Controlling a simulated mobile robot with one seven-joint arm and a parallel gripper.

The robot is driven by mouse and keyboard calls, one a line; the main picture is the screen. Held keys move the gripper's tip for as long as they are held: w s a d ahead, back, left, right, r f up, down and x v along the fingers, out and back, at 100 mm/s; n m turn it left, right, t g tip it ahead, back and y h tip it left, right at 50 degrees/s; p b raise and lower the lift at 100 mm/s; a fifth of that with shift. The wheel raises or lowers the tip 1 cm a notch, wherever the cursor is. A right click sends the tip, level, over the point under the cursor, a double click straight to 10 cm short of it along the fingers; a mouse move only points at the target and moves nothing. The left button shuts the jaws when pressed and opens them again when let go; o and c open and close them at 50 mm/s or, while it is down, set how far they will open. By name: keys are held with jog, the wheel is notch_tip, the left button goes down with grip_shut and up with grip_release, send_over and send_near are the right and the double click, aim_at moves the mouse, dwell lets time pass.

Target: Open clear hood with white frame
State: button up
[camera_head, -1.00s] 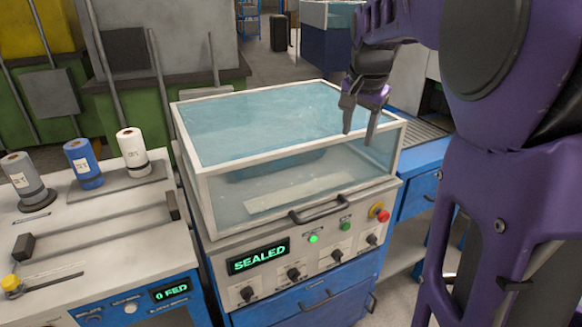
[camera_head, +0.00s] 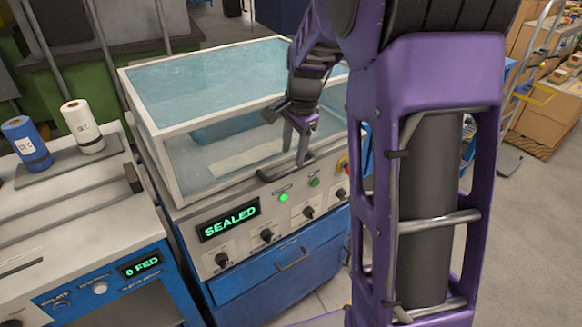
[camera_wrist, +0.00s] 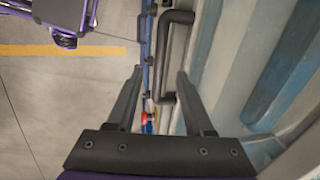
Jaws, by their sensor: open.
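The clear hood with a white frame (camera_head: 158,146) sits closed on top of a machine in the head view. Its dark bar handle (camera_head: 271,176) is on the lower front edge. The handle also shows in the wrist view (camera_wrist: 166,60), upright in the picture and ahead of the jaws, between their lines. My gripper (camera_head: 294,162) is in front of the hood, close above the handle, with its fingers pointing down. In the wrist view my gripper (camera_wrist: 158,75) is open, with nothing between its fingers. I cannot tell whether a finger touches the handle; my arm hides the hood's right end.
The machine's panel has a display (camera_head: 229,220) reading SEALED, a lit green button (camera_head: 283,197) and several knobs. A blue drawer (camera_head: 285,265) is below. A neighbouring machine (camera_head: 60,235) with a blue roll and a white roll stands at left. Cardboard boxes (camera_head: 545,115) stand at right.

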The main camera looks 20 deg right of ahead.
aim_at(291, 168)
jog(key=f, duration=0.2)
jog(key=w+f, duration=0.1)
jog(key=f, duration=0.2)
jog(key=shift+a+b, duration=0.15)
jog(key=shift+b, duration=0.2)
grip_shut()
dwell(1.1)
